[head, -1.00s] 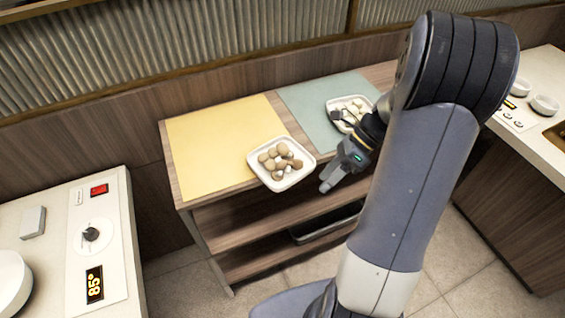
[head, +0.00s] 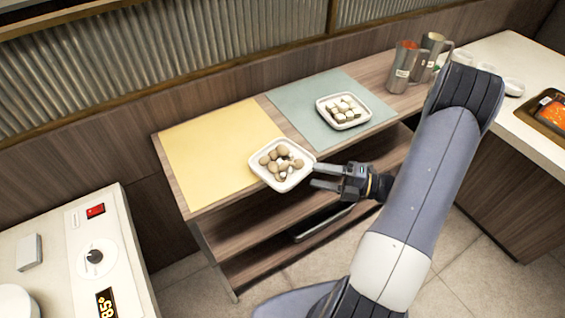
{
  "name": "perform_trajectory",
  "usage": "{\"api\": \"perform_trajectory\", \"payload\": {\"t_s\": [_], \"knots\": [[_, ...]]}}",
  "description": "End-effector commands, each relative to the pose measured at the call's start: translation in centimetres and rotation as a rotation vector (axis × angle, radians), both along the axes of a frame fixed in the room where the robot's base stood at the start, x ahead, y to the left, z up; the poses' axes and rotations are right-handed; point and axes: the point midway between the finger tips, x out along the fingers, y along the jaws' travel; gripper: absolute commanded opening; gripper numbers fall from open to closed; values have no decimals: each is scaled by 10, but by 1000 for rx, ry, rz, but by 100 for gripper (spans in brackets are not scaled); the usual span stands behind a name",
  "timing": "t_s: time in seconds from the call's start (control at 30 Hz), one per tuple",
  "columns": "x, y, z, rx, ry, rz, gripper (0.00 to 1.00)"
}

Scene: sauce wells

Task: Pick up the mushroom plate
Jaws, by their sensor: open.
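The mushroom plate is a white square plate (head: 257,176) holding several brown round mushrooms (head: 283,153). It sits at the front edge of the wooden shelf, at the lower right corner of the yellow mat (head: 205,150), and appears to reach over the edge. My gripper (head: 314,176) is open and empty, just right of the plate, with its fingers pointing left towards the plate's right rim. I cannot tell whether the fingertips touch the rim or whether the rim lies between them.
A second white plate (head: 354,122) with pale pieces lies on the blue-green mat (head: 300,112). Metal jugs (head: 402,68) stand at the shelf's back right. A counter with a dial (head: 95,257) is at lower left. Another counter with an orange-filled tray (head: 551,113) is at right.

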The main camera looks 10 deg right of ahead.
Motion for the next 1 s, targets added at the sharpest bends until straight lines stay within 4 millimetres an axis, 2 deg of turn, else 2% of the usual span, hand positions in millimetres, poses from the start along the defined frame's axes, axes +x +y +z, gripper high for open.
{"api": "perform_trajectory", "payload": {"t_s": [0.17, 0.5, 0.83, 1.0], "knots": [[4, 10, 0, 1, 2, 2, 53], [21, 49, -5, -1, 0, 3, 53], [23, 53, -6, -2, 0, 0, 53], [23, 53, -6, -1, 0, 0, 40]]}}
